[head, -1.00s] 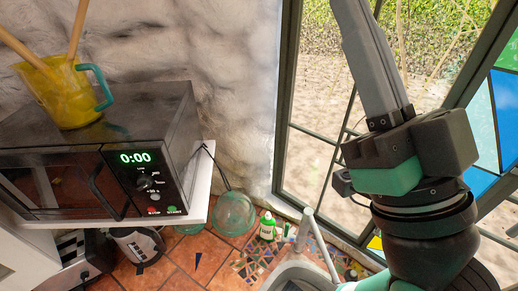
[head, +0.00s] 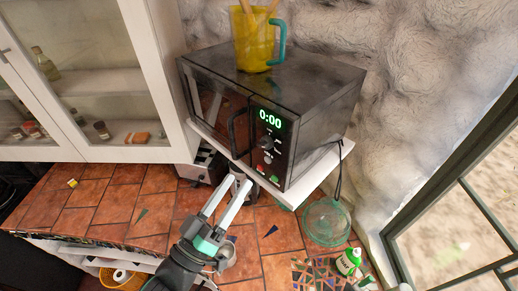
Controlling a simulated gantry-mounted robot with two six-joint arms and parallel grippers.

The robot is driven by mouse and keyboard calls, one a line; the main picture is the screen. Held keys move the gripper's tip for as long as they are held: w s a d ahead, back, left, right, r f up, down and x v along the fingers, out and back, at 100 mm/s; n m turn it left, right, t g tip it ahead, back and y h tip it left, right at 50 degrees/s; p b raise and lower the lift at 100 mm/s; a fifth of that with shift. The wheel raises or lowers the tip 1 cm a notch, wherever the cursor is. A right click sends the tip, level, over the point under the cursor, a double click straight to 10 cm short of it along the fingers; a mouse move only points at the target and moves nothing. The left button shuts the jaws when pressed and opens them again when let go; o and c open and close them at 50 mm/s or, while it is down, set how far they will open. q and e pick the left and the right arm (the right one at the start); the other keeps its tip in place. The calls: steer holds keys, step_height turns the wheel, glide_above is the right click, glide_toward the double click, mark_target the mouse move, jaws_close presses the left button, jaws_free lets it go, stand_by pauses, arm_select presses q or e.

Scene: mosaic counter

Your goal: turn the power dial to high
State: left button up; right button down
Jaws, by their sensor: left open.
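The black microwave (head: 318,95) stands on a white shelf, its clock reading 0:00. The power dial (head: 267,143) is a small dark knob on its front panel, below the green clock and above the red and green buttons. The dial's pointer and labels are too small to read. My left gripper (head: 237,181) reaches up from the bottom in the head view. Its two pale fingers are apart and empty, below and left of the dial and not touching it. My right gripper is out of view.
A yellow pitcher (head: 252,42) with wooden utensils stands on the microwave. The door handle (head: 236,133) juts out left of the panel. A green glass bowl (head: 327,221) and a green-white bottle (head: 348,260) sit on the tiled counter (head: 90,207), whose left part is largely clear.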

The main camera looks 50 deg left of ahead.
mark_target(261, 147)
arm_select(q)
steer(key=p+x, duration=0.2)
steer(key=x, duration=0.6)
steer(key=shift+w+r+p, duration=0.3)
steer(key=shift+w+a, duration=0.1)
steer(key=shift+w, duration=0.3)
jaws_close()
